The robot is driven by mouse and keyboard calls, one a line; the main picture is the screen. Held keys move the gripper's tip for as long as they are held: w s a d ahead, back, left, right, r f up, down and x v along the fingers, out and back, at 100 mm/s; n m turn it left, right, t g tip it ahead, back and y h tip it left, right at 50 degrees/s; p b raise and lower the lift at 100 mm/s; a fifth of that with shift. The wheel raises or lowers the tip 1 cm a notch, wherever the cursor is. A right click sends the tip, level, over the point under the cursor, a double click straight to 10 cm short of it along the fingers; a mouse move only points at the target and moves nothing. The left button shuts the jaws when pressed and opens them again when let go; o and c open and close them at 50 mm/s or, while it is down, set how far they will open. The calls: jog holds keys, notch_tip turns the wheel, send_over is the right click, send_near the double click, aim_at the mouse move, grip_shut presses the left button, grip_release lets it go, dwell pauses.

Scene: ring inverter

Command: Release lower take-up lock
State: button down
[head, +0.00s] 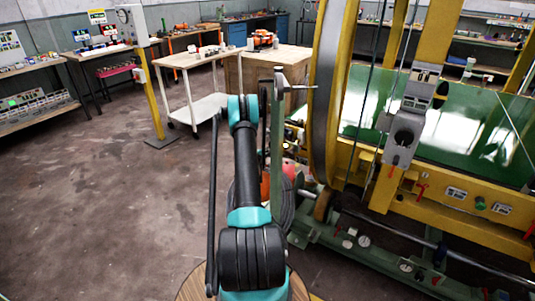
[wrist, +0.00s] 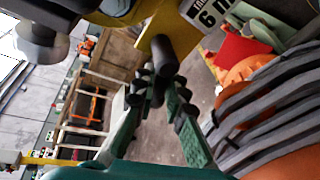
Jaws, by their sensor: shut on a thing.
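In the wrist view my gripper (wrist: 158,95) has its green fingers closed in on a dark cylindrical handle (wrist: 165,56). The handle stands out beside a yellow plate (wrist: 178,30); I cannot tell whether it has turned, and its far end is not clear. It appears to be the lower take-up lock's handle, but no label confirms this. In the head view my arm reaches forward to the left side of the yellow ring inverter (head: 350,120). My gripper and the handle are hidden there behind the arm.
An orange rounded part and grey ribbed coils (wrist: 265,100) lie close on the right in the wrist view. A green base rail (head: 370,248) runs along the machine's foot. A white cart (head: 200,85) stands at the back. The floor on the left is clear.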

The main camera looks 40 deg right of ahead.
jog(key=shift+m, duration=0.3)
jog(key=c, duration=1.6)
grip_release()
jog(key=shift+r, duration=0.1)
jog(key=shift+o, duration=0.2)
